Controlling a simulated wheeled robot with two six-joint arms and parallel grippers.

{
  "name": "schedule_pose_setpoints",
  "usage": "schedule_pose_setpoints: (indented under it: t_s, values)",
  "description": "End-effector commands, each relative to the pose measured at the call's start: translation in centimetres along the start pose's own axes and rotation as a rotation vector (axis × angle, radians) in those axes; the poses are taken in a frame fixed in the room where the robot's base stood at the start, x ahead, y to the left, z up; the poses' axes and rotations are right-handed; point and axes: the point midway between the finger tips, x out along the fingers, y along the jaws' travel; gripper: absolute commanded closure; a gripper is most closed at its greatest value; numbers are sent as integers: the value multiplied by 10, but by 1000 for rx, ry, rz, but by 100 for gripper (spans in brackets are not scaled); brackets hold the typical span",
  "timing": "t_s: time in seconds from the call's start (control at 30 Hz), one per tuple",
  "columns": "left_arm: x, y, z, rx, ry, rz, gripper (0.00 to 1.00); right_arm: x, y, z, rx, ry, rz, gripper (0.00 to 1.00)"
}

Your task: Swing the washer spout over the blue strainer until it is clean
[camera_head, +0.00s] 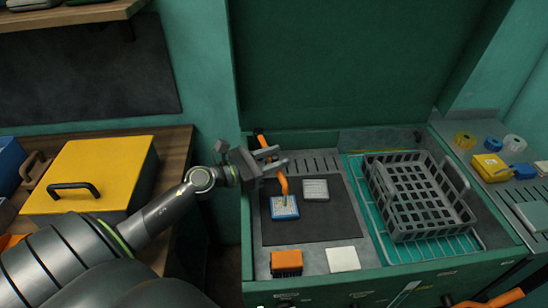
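The blue strainer (284,214) is a small square with a blue rim and a pale, speckled face, lying on the dark mat. The orange washer spout (281,182) comes from the back left of the washer, and its lower end hangs over the strainer. A pale streak shows below its tip. My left gripper (283,156) is at the middle of the spout with its two fingers apart. It hides part of the spout, and I cannot tell whether the fingers touch it.
A grey square (315,190) lies right of the strainer on the dark mat (335,220). An orange block (286,262) and a white square (342,259) sit in front. A grey basket (420,195) stands at right. A yellow box (95,175) is at left.

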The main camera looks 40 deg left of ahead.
Motion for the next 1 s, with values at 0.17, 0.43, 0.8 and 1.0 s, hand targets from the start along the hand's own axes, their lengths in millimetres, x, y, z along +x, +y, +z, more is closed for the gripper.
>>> schedule_pose_setpoints:
  t_s: [0.17,0.43,0.8,1.0]
  values:
    - [0,0,6,2,0,-1,62,-3,0,-1,0,0,0,64]
    - [0,3,52,5,-1,-2,62,-24,2,-3,0,0,0,64]
    - [0,6,98,1,0,0,62,-46,3,-5,0,0,-1,64]
    - [0,6,100,-1,0,0,62,-46,2,-5,1,0,-3,64]
